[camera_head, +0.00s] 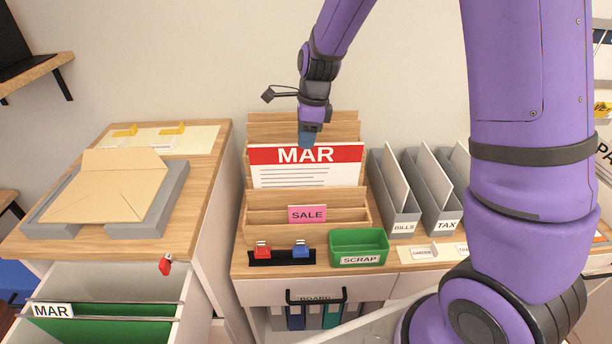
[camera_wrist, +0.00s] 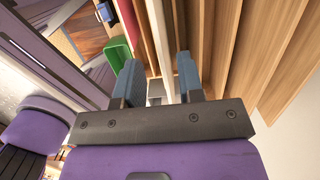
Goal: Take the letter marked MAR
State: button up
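The letter marked MAR (camera_head: 278,178) has a red band on top and stands upright in a slot of the wooden rack (camera_head: 258,218). My gripper (camera_head: 308,138) points down at the letter's top edge. In the wrist view, my gripper (camera_wrist: 159,65) has its two blue fingers apart. The letter's pale edge (camera_wrist: 158,30) runs between them, with a gap on either side. The hidden parts of the fingers do not let me judge contact fully.
A pink SALE card (camera_head: 307,214) stands lower in the rack. A green SCRAP bin (camera_head: 358,246) and grey BILLS (camera_head: 403,227) and TAX (camera_head: 447,224) holders are nearby. At left, an open drawer has a MAR label (camera_head: 52,310); an envelope (camera_head: 105,190) lies above on a grey stand.

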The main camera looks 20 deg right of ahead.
aim_at(305, 152)
jog(key=shift+w+a+f, duration=0.1)
jog(key=shift+w+f, duration=0.05)
jog(key=shift+f, duration=2.5)
grip_shut()
